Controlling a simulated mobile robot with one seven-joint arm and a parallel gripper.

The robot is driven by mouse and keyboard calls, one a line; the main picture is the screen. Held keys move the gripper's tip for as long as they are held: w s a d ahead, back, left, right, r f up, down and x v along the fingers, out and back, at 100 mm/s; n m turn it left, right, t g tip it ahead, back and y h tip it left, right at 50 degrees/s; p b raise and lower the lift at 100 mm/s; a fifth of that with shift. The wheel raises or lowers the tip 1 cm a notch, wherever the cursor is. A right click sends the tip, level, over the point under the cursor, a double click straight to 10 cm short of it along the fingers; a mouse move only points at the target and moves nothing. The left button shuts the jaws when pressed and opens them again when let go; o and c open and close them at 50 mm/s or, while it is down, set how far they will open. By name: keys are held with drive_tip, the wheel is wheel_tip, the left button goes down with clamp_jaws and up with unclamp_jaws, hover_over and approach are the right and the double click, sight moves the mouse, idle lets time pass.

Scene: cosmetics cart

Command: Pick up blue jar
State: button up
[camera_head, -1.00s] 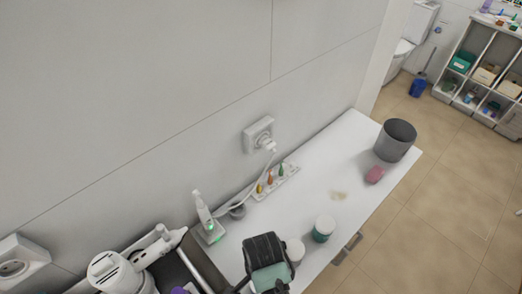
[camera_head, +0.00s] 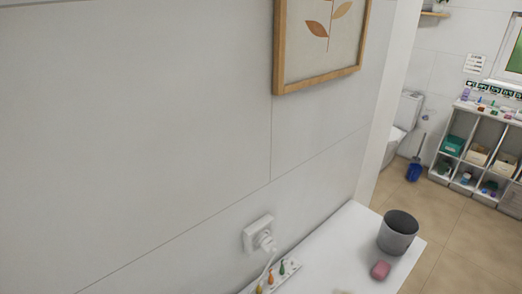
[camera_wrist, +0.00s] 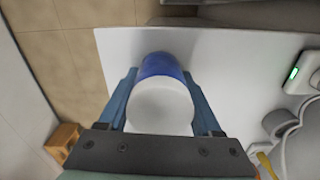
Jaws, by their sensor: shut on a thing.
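The blue jar (camera_wrist: 161,66) shows in the wrist view, with a blue body and a broad white lid facing the camera. My gripper (camera_wrist: 159,80) is shut on it, with one blue finger on each side of the jar. A white surface lies behind the jar; I cannot tell whether the jar touches it or is held above it. Neither the jar nor my gripper shows in the head view.
A wall socket (camera_head: 258,234) is above small bottles. The wrist view shows a white device with a green light (camera_wrist: 294,73).

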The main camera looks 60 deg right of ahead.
drive_tip(key=c, duration=0.6)
drive_tip(key=shift+r, duration=0.15)
